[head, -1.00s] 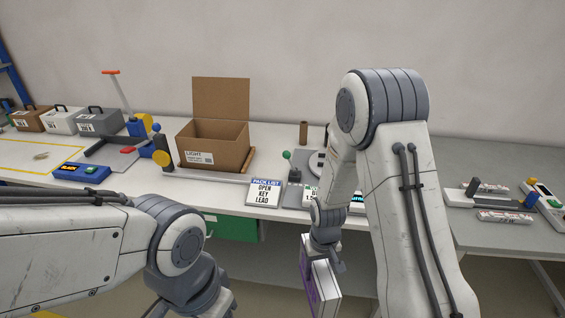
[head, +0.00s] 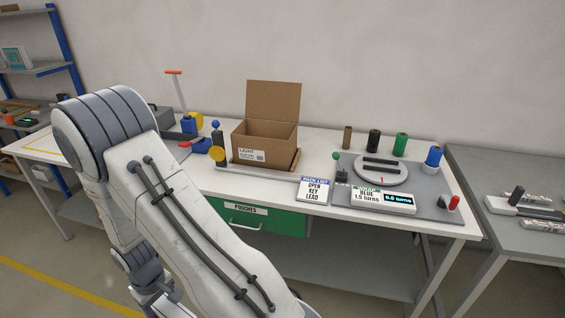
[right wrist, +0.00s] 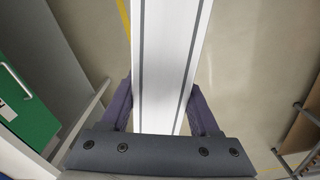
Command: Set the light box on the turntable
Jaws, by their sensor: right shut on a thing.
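My right gripper (right wrist: 160,98) is shut on a slim white box (right wrist: 163,60) with grey lines along its edges, seen between the two fingers in the right wrist view. In the head view my right arm stands at the left with its wrist low near the bottom edge; the held box does not show there. The round turntable (head: 362,179) sits on the bench, right of centre, with dark bars and a red mark on it. An open cardboard carton (head: 252,145) labelled LIGHT stands left of it. My left gripper is out of view.
A green drawer (head: 262,217) is below the bench. Another grey table (head: 503,171) is at the right.

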